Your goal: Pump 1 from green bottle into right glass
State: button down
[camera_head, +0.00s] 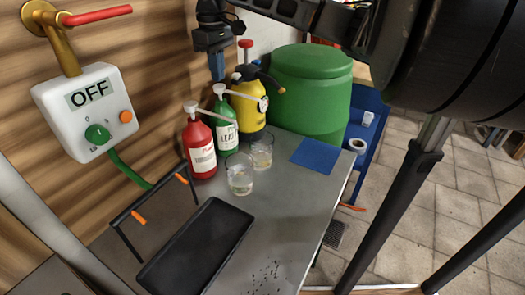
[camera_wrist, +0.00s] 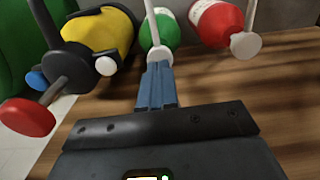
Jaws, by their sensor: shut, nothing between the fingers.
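The green bottle (camera_head: 225,132) with a white pump head (camera_head: 219,90) stands between the red bottle (camera_head: 199,150) and the yellow sprayer (camera_head: 247,105). The wrist view also shows the green bottle (camera_wrist: 166,27) and its pump top (camera_wrist: 160,54). My gripper (camera_head: 217,78) is shut and empty, its blue fingers pointing down just over that pump head. In the wrist view, my fingertips (camera_wrist: 158,66) appear at the pump top; I cannot tell whether they touch. The right glass (camera_head: 262,154) and left glass (camera_head: 240,180) stand in front of the bottles, each seemingly with some liquid.
A black tray (camera_head: 195,248) lies at the front of the grey table (camera_head: 285,215). A blue cloth (camera_head: 315,152) lies right of the glasses. A large green container (camera_head: 308,95) stands behind. A control box reading OFF (camera_head: 85,110) hangs on the wooden wall.

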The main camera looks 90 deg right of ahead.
aim_at(219, 86)
jog(key=shift+f, duration=0.2)
jog(key=shift+f+b, duration=0.55)
jog(key=shift+f, duration=0.8)
jog(key=shift+r, duration=0.1)
jog(key=shift+r+p, duration=1.3)
jog(key=shift+r, duration=0.1)
notch_tip(219, 86, up, 6)
jog(key=p, duration=0.5)
jog(key=shift+p, duration=0.35)
